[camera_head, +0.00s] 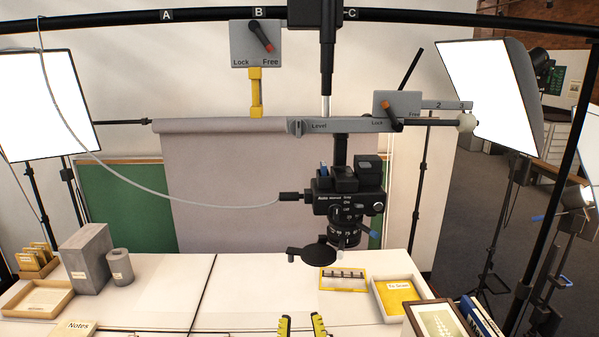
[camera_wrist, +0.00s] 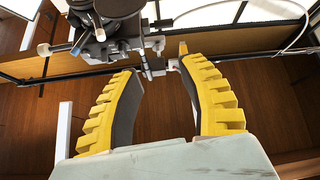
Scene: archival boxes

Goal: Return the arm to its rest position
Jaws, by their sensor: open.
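My gripper (camera_head: 301,325) shows at the bottom edge of the head view, as two yellow fingertips standing apart over the front of the white table (camera_head: 255,290). In the wrist view my gripper (camera_wrist: 160,75) has its two yellow ribbed fingers with dark inner pads spread apart. Nothing is between them. The rest of my arm is out of the head view.
A black camera (camera_head: 345,200) hangs from a grey arm over the table. A tray labelled To Scan (camera_head: 378,300), a framed picture (camera_head: 437,322) and books (camera_head: 480,318) stand at right. A grey box (camera_head: 86,258), cylinder (camera_head: 120,266) and Notes pad (camera_head: 75,329) are at left.

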